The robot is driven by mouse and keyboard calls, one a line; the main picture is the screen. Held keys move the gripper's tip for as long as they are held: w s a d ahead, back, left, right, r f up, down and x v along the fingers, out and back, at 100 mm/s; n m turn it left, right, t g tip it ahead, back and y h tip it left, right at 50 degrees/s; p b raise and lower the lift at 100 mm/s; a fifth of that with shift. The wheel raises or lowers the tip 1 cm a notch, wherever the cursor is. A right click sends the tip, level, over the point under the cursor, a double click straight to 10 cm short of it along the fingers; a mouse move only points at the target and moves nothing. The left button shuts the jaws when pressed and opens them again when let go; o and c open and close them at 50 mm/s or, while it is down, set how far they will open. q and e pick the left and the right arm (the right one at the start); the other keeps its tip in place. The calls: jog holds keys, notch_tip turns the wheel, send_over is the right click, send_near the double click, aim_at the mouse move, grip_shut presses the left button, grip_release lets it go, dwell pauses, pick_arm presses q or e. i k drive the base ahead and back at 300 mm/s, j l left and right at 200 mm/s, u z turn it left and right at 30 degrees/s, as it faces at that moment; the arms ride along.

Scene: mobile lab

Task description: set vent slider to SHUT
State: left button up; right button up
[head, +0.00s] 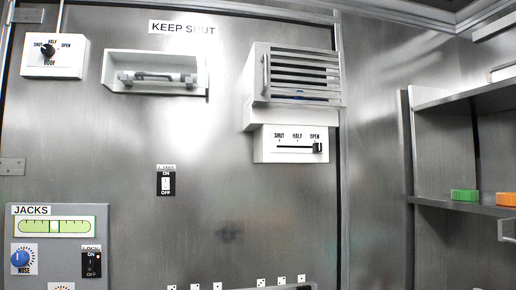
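The vent slider panel (267,150) is a white box on the metal wall, right of centre in the head view. Its labels read SHUT, HALF and OPEN from left to right. The dark slider knob (317,147) stands at the right end of the slot, under OPEN. Above the panel is a white louvred vent (304,72) with its slats apart. Neither of my grippers is in view.
Left of the vent are a recessed handle (158,77) under a KEEP SHUT sign, and a ROOF knob (47,51). A JACKS panel (58,245) is lower left. A shelf (466,206) with green and orange blocks juts out at right.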

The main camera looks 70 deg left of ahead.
aim_at(317, 147)
jog(key=u, duration=1.9)
